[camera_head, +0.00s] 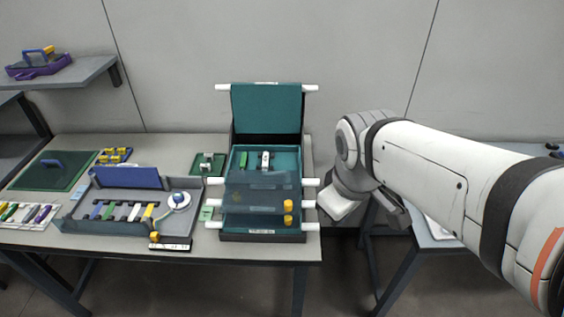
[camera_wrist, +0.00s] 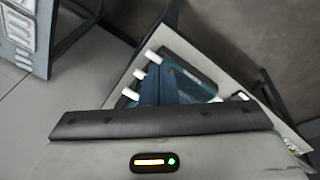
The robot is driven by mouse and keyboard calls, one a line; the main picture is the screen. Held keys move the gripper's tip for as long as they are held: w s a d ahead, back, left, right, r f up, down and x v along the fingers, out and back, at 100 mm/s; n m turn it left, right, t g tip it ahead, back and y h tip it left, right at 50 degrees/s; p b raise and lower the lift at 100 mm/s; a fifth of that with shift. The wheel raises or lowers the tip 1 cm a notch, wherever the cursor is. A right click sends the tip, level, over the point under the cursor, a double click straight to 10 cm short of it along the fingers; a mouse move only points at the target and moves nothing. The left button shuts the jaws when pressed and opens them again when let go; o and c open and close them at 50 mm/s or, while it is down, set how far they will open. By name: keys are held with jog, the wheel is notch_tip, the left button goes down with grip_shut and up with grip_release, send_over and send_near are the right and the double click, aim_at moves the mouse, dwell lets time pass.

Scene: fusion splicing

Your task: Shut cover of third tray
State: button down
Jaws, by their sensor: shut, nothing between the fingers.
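A stack of teal trays (camera_head: 262,237) stands at the right end of the table. One cover (camera_head: 265,110) stands upright at the back, with white bar ends at its top. The open tray (camera_head: 285,160) in front of it holds a green piece and a white piece. Dark see-through panels (camera_head: 255,197) with white side bars lie lower at the front. Which tray is third, I cannot tell. My gripper (camera_wrist: 160,72) is shut and empty in the wrist view, its fingers appearing in front of the teal trays (camera_wrist: 190,82). In the head view, my wrist is right of the stack, apart from it.
A grey work tray (camera_head: 75,220) with coloured strips and a blue flap stands left of the stack. A dark green mat (camera_head: 50,172) is at the far left. A wall shelf (camera_head: 80,70) hangs above it.

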aim_at(285, 181)
jog(key=w+a+f+n+h+b, duration=0.1)
jog(key=w+a+n, duration=0.2)
jog(key=a+n, duration=0.6)
jog(key=w+a+f+n+b, duration=0.15)
jog(key=a+n, duration=0.35)
jog(key=n, duration=0.9)
jog(key=w+d+f, duration=0.3)
jog(key=w+f, duration=0.3)
jog(key=f, duration=0.2)
jog(key=shift+d+f, duration=0.15)
jog(key=shift+f, duration=0.25)
jog(key=shift+w, duration=0.1)
jog(key=w+p, duration=0.2)
jog(key=w, duration=0.4)
jog(key=w+p, duration=0.2)
jog(key=w, duration=0.4)
jog(key=shift+d+r, duration=0.1)
jog(key=shift+d, duration=0.1)
jog(key=shift+s, duration=0.1)
